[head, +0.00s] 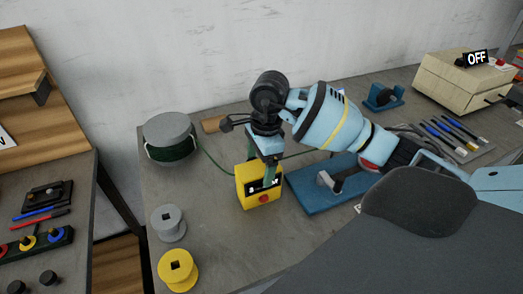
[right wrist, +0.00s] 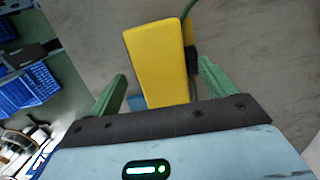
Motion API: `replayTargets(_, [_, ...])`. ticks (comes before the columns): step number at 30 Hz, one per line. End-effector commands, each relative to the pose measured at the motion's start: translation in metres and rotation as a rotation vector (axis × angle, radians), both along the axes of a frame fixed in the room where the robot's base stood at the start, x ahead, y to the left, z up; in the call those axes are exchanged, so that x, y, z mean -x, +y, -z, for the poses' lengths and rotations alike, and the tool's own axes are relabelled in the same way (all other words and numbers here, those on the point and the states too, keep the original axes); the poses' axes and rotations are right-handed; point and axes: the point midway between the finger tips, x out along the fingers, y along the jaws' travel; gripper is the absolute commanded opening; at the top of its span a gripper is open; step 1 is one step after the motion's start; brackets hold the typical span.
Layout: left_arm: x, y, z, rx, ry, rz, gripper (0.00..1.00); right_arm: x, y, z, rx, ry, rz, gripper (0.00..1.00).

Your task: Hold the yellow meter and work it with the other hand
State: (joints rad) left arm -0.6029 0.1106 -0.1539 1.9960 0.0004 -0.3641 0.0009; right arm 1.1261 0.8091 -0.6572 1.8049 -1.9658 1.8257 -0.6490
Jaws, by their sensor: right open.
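The yellow meter (head: 248,190) stands on the grey bench in the head view, with a dark and white panel and a red knob on its front. My right gripper (head: 261,172) is over it, pointing down, its green fingers open. In the right wrist view the yellow meter (right wrist: 155,55) shows between the two green fingers of my right gripper (right wrist: 162,85), with a gap visible on each side. A green cable runs to the meter. My left gripper is not in view.
A dark green cable reel (head: 170,138) stands behind left. A grey spool (head: 169,223) and a yellow spool (head: 178,270) stand at front left. A blue fixture (head: 312,194) lies right of the meter. A beige box (head: 462,82) with an OFF sign is far right.

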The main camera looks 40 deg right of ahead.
Motion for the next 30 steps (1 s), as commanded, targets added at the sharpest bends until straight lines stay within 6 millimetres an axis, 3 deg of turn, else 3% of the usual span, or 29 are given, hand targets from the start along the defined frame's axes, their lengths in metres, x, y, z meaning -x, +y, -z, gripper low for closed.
replayTargets(6, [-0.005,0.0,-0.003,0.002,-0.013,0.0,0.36,0.0,0.002,0.018,-0.001,0.001,0.0,0.83])
replayTargets(16, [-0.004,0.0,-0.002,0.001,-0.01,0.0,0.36,-0.001,0.003,0.02,-0.001,-0.001,0.0,0.83])
replayTargets(28, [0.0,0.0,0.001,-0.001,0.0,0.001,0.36,-0.001,0.003,0.02,-0.001,-0.001,0.0,0.3])
replayTargets(29, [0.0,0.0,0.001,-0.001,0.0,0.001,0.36,-0.001,0.003,0.02,-0.001,-0.001,0.0,0.56])
replayTargets(30, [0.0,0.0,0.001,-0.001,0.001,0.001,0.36,-0.001,0.003,0.02,-0.001,-0.001,0.0,0.51])
